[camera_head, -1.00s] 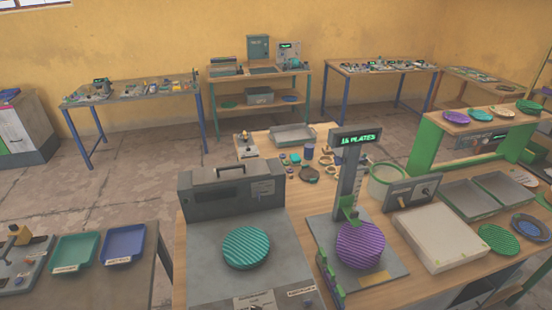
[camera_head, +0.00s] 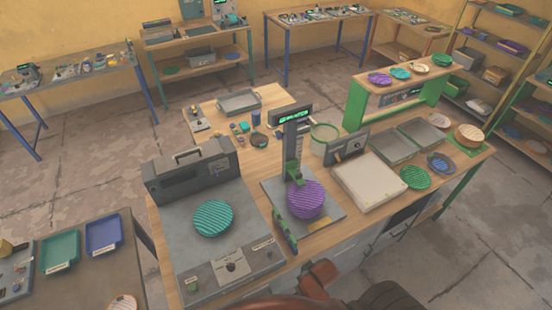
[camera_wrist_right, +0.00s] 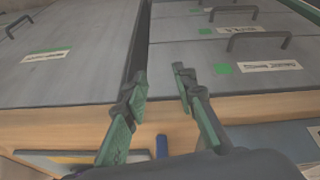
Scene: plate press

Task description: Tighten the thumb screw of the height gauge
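The height gauge (camera_head: 296,150) stands on the workbench in the head view, with an upright scaled post and a lit green display on top. A stack of purple ribbed plates (camera_head: 306,200) sits on its grey base (camera_head: 330,221), beside a small green arm on the post. I cannot make out the thumb screw for certain at this size. My right gripper (camera_wrist_right: 161,84) is open and empty in the right wrist view, in front of grey drawers.
A grey machine (camera_head: 192,175) with a teal plate (camera_head: 213,218) stands left of the gauge. A pale box (camera_head: 370,182) and a green plate (camera_head: 415,177) are to its right. The wrist view shows grey drawer fronts (camera_wrist_right: 60,75) with handles and a wooden edge (camera_wrist_right: 250,108).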

